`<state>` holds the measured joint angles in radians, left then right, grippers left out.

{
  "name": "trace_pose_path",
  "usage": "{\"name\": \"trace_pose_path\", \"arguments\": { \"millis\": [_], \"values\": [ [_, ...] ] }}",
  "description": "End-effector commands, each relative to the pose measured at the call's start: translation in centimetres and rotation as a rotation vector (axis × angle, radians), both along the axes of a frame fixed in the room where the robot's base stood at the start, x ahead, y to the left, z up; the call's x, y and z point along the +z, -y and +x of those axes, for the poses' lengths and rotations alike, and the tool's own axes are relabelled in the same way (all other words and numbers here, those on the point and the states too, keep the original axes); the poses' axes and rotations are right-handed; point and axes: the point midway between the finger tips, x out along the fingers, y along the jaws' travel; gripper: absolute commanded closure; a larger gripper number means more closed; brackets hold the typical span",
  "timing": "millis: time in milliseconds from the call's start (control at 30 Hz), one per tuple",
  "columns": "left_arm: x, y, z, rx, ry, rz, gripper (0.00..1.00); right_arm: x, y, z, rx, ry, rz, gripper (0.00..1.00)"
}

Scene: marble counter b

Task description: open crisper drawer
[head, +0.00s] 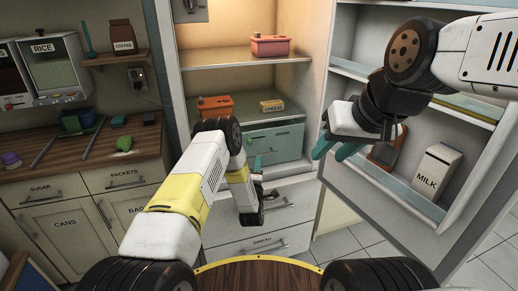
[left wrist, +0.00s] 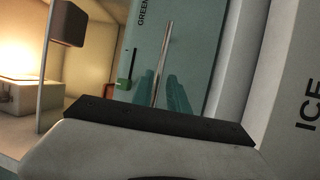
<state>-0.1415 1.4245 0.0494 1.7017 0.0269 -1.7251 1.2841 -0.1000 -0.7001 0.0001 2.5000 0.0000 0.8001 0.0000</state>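The teal crisper drawer (head: 283,140) sits in the open fridge below the shelves and looks shut. In the left wrist view its teal front (left wrist: 205,45) fills the middle, with part of a label reading "GREEN" and a long metal handle (left wrist: 165,45). My left gripper (head: 257,166) is at the drawer's front, low and to the left of its middle. In the left wrist view its teal fingers (left wrist: 172,90) are close together at the handle's end; whether they grip it is unclear. My right gripper (head: 336,149) is open and empty by the fridge door.
White drawers (head: 262,243) lie below the crisper; one reads "ICE" in the left wrist view (left wrist: 308,105). Orange containers (head: 270,46) (head: 215,105) and a yellow box (head: 272,105) sit on the shelves. A milk carton (head: 435,172) stands in the door shelf, near my right arm.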

Motion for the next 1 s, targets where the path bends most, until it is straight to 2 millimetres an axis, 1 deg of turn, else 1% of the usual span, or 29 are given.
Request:
{"name": "trace_pose_path", "arguments": {
  "millis": [33, 200, 300, 400, 667, 700, 800, 1000],
  "values": [
    [0.3, 0.1, 0.9, 0.000, 0.003, 0.001, 0.80, 0.0, 0.0, 0.0, 0.000, 0.000, 0.000, 0.64],
    [0.8, 0.3, 3.6, 0.000, 0.002, 0.000, 0.80, 0.0, 0.0, 0.0, 0.000, 0.000, 0.000, 0.64],
    [0.9, 0.4, 4.6, 0.000, 0.000, 0.001, 0.80, 0.0, 0.0, 0.0, 0.000, 0.000, 0.000, 0.64],
    [1.0, 0.5, 5.3, 0.000, 0.000, 0.001, 0.80, 0.0, 0.0, 0.0, 0.000, 0.000, 0.000, 0.64],
    [1.0, 0.5, 5.5, -0.001, -0.002, 0.001, 0.80, 0.0, 0.0, 0.0, 0.000, 0.000, 0.000, 0.64],
    [1.0, 0.5, 5.5, -0.001, -0.002, 0.001, 0.82, 0.0, 0.0, 0.0, 0.000, 0.000, 0.000, 0.64],
    [1.0, 0.5, 5.5, -0.001, -0.002, 0.001, 1.00, 0.0, 0.0, 0.0, 0.000, 0.000, 0.000, 0.64],
    [1.0, 0.5, 5.5, -0.001, -0.003, 0.001, 1.00, 0.0, 0.0, 0.0, 0.000, 0.000, 0.000, 0.64]
  ]
}}
